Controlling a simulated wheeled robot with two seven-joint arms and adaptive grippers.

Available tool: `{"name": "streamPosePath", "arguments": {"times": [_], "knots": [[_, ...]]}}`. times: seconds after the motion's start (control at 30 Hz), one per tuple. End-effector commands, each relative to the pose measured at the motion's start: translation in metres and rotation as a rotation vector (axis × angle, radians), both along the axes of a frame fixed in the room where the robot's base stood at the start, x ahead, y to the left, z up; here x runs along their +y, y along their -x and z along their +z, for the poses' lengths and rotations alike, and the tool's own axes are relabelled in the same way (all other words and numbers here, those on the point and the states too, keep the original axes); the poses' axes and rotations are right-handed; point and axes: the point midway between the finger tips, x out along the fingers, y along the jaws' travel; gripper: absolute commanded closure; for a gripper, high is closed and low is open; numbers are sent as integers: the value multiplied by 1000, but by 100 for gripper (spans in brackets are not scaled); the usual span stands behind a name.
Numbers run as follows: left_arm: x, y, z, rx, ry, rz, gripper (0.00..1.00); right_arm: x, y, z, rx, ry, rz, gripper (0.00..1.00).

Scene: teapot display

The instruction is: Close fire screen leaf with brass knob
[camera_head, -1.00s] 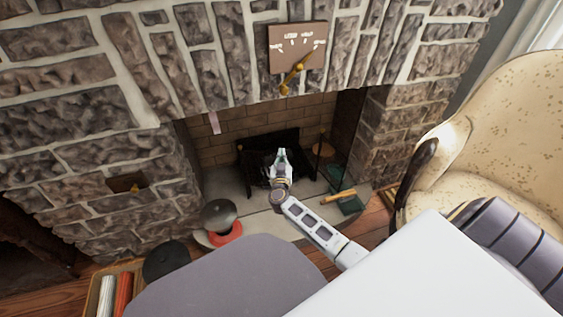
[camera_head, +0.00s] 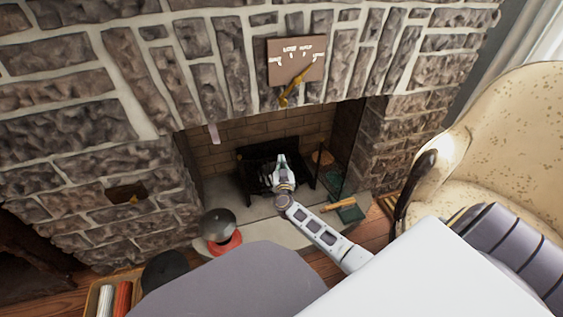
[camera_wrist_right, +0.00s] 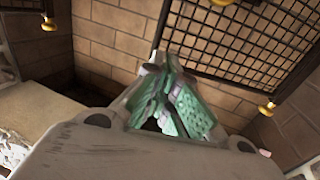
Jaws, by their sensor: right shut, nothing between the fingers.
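In the right wrist view, a black-framed mesh fire screen leaf (camera_wrist_right: 245,45) stands tilted across the upper right. A brass knob (camera_wrist_right: 268,108) shows near its lower right edge, and another brass knob (camera_wrist_right: 48,24) shows at the upper left. My right gripper (camera_wrist_right: 172,112) has its green-padded fingers together and empty, below the mesh and left of the lower right knob. In the head view the right gripper (camera_head: 280,162) is in front of the dark hearth opening. The screen leaf is hard to make out there. My left gripper is not in view.
A black grate (camera_head: 250,178) sits behind the right gripper. A green book-like object (camera_head: 350,212) lies at right. A cream armchair (camera_head: 500,130) stands at the right.

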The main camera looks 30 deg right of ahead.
Motion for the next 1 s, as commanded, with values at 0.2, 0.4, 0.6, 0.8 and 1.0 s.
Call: {"name": "streamPosePath", "arguments": {"times": [0.2, 0.4, 0.6, 0.8, 1.0], "knots": [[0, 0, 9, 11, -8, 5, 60, -5, -7, 1, 1, 2, 81, 100], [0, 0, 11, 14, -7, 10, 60, -13, -20, 1, 3, 0, 144, 100], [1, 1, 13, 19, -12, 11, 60, -19, -33, 0, 6, -2, 154, 100], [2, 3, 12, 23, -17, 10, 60, -21, -37, -1, 4, -3, 153, 100], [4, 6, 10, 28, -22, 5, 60, -22, -38, 0, 3, -2, 152, 100]]}}
